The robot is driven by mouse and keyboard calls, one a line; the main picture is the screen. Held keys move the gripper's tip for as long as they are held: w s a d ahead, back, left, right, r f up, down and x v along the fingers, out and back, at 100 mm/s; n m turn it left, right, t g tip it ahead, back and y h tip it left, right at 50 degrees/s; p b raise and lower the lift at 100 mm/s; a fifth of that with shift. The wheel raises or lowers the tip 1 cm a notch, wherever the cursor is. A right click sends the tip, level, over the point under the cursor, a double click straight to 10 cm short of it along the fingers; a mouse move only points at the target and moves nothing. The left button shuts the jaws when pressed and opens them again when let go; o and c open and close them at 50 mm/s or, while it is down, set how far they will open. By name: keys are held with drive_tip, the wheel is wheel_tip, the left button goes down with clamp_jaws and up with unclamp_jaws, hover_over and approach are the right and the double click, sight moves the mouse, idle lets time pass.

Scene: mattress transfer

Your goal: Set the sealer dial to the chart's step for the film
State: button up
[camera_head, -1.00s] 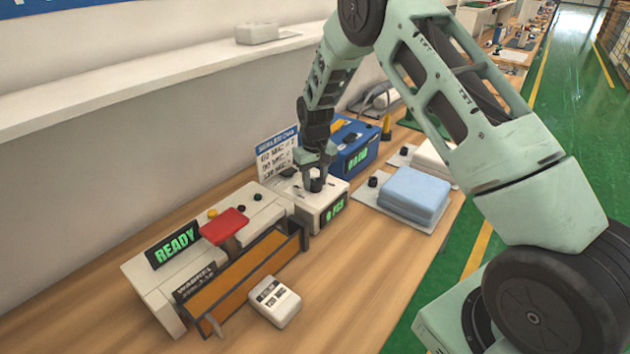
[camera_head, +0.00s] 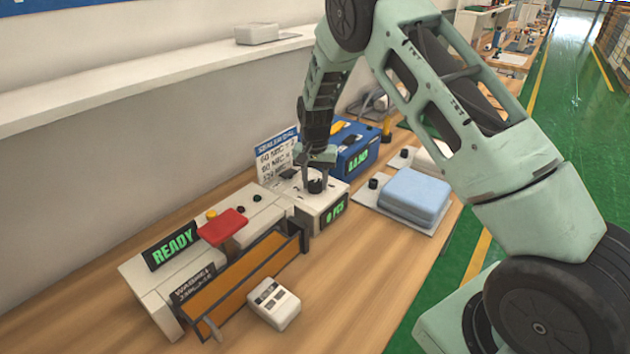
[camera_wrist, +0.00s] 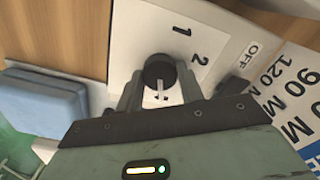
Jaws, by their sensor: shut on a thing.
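My gripper (camera_wrist: 162,92) is shut on a round black dial knob (camera_wrist: 160,70), with one finger on each side. The knob sits on a white panel printed with 1, 2 and OFF; a pale mark shows on the knob, but which step it indicates is unclear. In the head view my gripper (camera_head: 315,181) is over the white box with a green "0 PCS" display (camera_head: 335,210). The chart headed "SEALER DIAL" (camera_head: 275,158) stands behind, partly hidden; its "90 M" and "120 M" lines show in the wrist view (camera_wrist: 290,88).
The white sealer (camera_head: 150,285) shows READY and has a red handle (camera_head: 222,226). A small labelled white block (camera_head: 275,303) lies in front. A blue box (camera_head: 362,153) and folded light-blue pad (camera_head: 415,193) are close by. Bare wood (camera_head: 365,285) is free at the front.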

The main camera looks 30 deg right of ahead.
sight(315, 183)
idle(0.4)
drive_tip(key=o, duration=1)
wheel_tip(315, 183, up, 18)
drive_tip(key=b, duration=0.3)
drive_tip(key=shift+f, duration=0.25)
